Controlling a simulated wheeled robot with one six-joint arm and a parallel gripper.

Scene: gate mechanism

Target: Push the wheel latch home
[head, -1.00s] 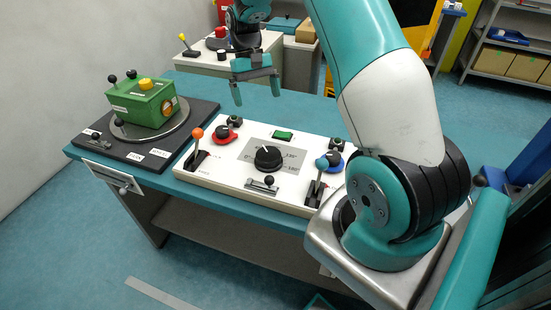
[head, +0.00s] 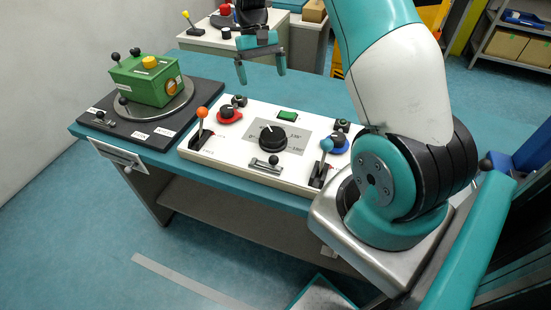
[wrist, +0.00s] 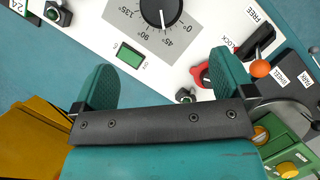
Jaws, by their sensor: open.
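My gripper (head: 262,72) is open and empty, with its two teal fingers apart. It hangs above the far side of the white control panel (head: 226,166). In the wrist view, my gripper (wrist: 165,68) is over the table edge of the panel, touching nothing I can make out. Another small bolt (head: 101,117) sits on the black board at left. Its label is too small to read, so I cannot tell which is the wheel latch.
The panel carries an orange-knobbed lever (head: 202,114), a blue-knobbed lever (head: 326,147), a black dial (head: 273,138), a red knob (head: 229,113) and a green button (head: 287,116). A green box (head: 143,82) stands on a turntable at left. Teal tabletop behind the panel is clear.

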